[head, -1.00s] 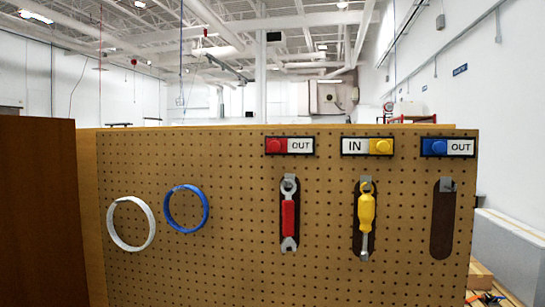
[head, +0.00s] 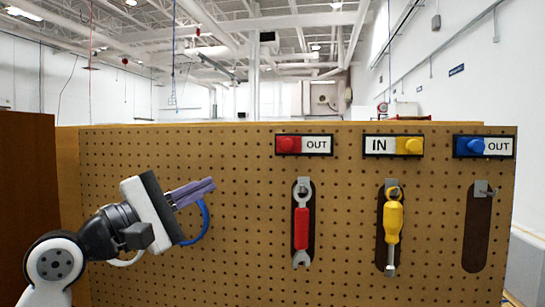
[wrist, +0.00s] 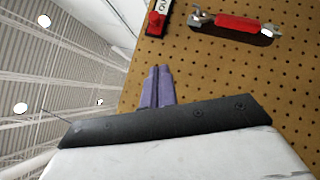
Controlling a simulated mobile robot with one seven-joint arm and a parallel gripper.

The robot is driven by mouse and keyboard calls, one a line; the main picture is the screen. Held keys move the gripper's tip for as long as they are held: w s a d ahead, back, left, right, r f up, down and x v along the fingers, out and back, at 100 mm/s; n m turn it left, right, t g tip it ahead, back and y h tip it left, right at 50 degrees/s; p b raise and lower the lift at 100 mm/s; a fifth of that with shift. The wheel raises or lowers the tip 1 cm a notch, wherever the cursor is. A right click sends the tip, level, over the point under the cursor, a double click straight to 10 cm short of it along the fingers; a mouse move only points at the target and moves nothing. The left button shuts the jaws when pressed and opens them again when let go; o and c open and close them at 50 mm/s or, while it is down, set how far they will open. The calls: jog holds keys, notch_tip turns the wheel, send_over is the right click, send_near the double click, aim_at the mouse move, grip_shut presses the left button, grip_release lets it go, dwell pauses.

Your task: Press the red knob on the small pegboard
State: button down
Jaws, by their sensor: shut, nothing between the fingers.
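The red knob (head: 289,145) sits at the left end of a label plate reading OUT, near the top of the pegboard (head: 340,220). My gripper (head: 212,186) is left of the knob and lower, in front of the board, with its purple fingers together and empty. In the wrist view the red knob (wrist: 155,22) shows at the top, beyond the fingertips (wrist: 160,68) and clearly apart from them.
A red wrench (head: 301,228) hangs below the red knob. A yellow screwdriver (head: 392,222) hangs under the yellow knob (head: 411,146). A blue knob (head: 472,146) is at the right.

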aim_at(288, 145)
jog(key=shift+d+r, duration=0.1)
jog(key=p+x, duration=0.1)
jog(key=x, duration=0.2)
jog(key=p+x, duration=0.2)
jog(key=x, duration=0.2)
jog(key=p+x, duration=0.2)
jog(key=x, duration=0.1)
jog(key=shift+d+r, duration=0.15)
jog(key=shift+r, duration=0.2)
jog(key=shift+s+d+r+p, duration=0.1)
jog(key=shift+d+r+p, duration=0.15)
jog(key=shift+d+p, duration=0.25)
jog(key=shift+s+d+r+p, duration=0.2)
jog(key=shift+d+p, duration=0.15)
jog(key=shift+d, duration=0.2)
jog(key=shift+d+r, duration=0.1)
jog(key=shift+d, duration=0.4)
